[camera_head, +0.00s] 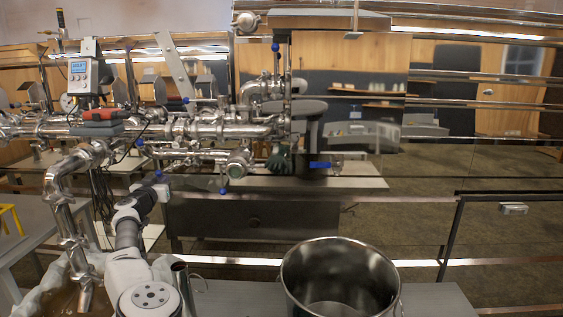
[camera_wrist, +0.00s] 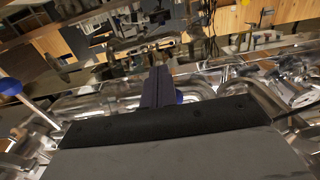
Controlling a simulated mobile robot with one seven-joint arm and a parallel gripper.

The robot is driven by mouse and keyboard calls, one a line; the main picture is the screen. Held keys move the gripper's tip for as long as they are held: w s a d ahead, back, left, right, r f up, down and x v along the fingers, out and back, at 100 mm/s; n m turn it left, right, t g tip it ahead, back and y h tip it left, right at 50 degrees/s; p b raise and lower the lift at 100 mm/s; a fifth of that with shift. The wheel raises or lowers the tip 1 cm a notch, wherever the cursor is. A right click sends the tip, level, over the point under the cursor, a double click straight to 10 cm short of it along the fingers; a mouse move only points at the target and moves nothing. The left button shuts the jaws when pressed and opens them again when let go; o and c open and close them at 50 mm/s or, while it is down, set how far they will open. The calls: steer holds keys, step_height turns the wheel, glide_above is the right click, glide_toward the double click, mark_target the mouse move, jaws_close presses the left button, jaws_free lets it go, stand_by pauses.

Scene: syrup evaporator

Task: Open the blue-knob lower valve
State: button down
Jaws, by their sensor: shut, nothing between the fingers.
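Several blue knobs sit on the steel pipework in the head view. The lowest blue knob (camera_head: 223,190) hangs on a short stem below a round valve body (camera_head: 238,163). Another blue knob (camera_head: 158,173) is close to my arm's end, and one more (camera_head: 139,142) is higher up. I cannot tell for sure which belongs to the lower valve. My gripper (camera_wrist: 158,88) is shut and empty in the wrist view. A blue knob (camera_wrist: 179,96) shows just beside its fingers, partly hidden; contact cannot be told. Another blue knob (camera_wrist: 10,87) on a metal rod is at the left.
Bent steel pipes (camera_head: 60,190) stand left of my arm. A large steel pot (camera_head: 340,280) stands at the front right. The floor on the right is open beyond a rail.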

mark_target(157, 173)
steer(key=shift+a+r+p, duration=0.15)
steer(key=shift+r+p, duration=0.3)
steer(key=shift+r, duration=0.05)
steer(key=shift+a+r+p, duration=0.1)
steer(key=shift+r+p, duration=0.5)
steer(key=shift+p, duration=0.3)
steer(key=shift+s+a+r+p, duration=0.1)
steer(key=shift+a+r+p, duration=0.3)
steer(key=shift+p, duration=0.2)
steer(key=shift+a+f, duration=0.1)
